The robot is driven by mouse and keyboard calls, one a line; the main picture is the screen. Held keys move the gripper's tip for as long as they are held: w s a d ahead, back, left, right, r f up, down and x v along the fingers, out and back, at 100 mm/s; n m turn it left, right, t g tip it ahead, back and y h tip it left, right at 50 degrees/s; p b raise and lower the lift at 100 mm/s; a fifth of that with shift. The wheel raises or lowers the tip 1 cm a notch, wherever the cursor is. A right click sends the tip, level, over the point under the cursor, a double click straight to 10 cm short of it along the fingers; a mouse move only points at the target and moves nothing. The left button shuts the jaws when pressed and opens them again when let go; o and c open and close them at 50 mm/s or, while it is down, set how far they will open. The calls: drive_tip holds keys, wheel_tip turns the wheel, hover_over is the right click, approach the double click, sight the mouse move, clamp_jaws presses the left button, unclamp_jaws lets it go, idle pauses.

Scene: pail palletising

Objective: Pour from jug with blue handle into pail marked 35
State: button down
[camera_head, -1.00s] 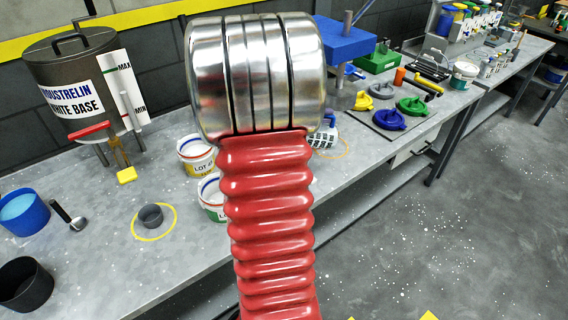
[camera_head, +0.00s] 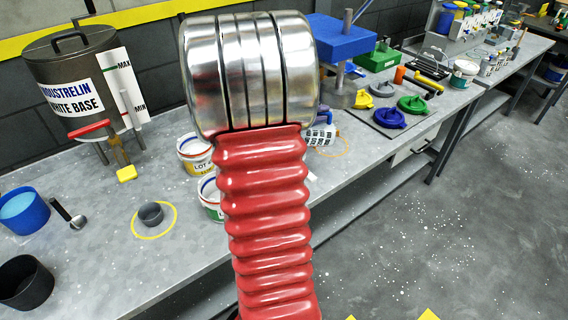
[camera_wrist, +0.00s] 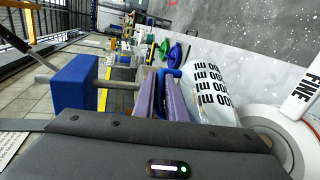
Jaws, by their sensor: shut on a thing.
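The jug (camera_wrist: 208,92) is whitish with black ml markings, and its blue handle (camera_wrist: 171,74) is between my jaws. My gripper (camera_wrist: 165,92) is shut on that handle in the wrist view. Part of the jug (camera_head: 322,133) shows in the head view at the right edge of my arm, near a yellow ring on the bench. Two white pails stand partly behind my arm: one with a yellow label reading LOT (camera_head: 195,160), one with a green label (camera_head: 209,200). No 35 is readable. A white rim (camera_wrist: 258,122) with a FINE label beside it is at the wrist view's lower right.
A large tank (camera_head: 75,75) with a yellow tap stands at the back left. A blue tub (camera_head: 24,211) and black tub (camera_head: 25,284) are at the left. A blue-topped press (camera_head: 340,40) and coloured lids (camera_head: 389,116) are right.

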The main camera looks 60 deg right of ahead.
sight(332, 126)
drive_tip(key=shift+w+a+r+g+h+p, duration=0.3)
drive_tip(key=shift+w+a+r+h+p, duration=0.15)
drive_tip(key=shift+w, duration=0.2)
idle(0.8)
drive_tip(key=shift+w+a+r+n+g+h, duration=0.25)
drive_tip(key=shift+w+a+r+n+h, duration=0.05)
drive_tip(key=shift+w+a+h, duration=0.2)
drive_tip(key=shift+w+a+r+n+g+h, duration=0.25)
drive_tip(key=shift+w+a+n+h, duration=0.1)
drive_tip(key=shift+w, duration=0.1)
idle(1.0)
drive_tip(key=s+d+y, duration=0.1)
drive_tip(key=s+d+f+m+t+y, duration=0.1)
drive_tip(key=s, duration=0.1)
drive_tip(key=s+d+f+t+y, duration=0.1)
drive_tip(key=shift+s+d+f+m, duration=0.25)
drive_tip(key=shift+s+d, duration=0.1)
drive_tip(key=shift+f, duration=0.1)
drive_tip(key=shift+s+d+f, duration=0.1)
idle(0.4)
drive_tip(key=shift+s+d+f+m+t+y+b, duration=0.35)
drive_tip(key=shift+s+f+t+y, duration=0.25)
drive_tip(key=shift+y, duration=0.2)
drive_tip(key=shift+s+d+f+t+y+b, duration=0.15)
drive_tip(key=shift+s+d+t+y+b, duration=0.15)
drive_tip(key=shift+s+d+t+y, duration=0.25)
drive_tip(key=shift+s+d+f+m+t+y+b, duration=0.3)
drive_tip(key=shift+f+t+y+b, duration=0.2)
drive_tip(key=shift+t+y, duration=0.25)
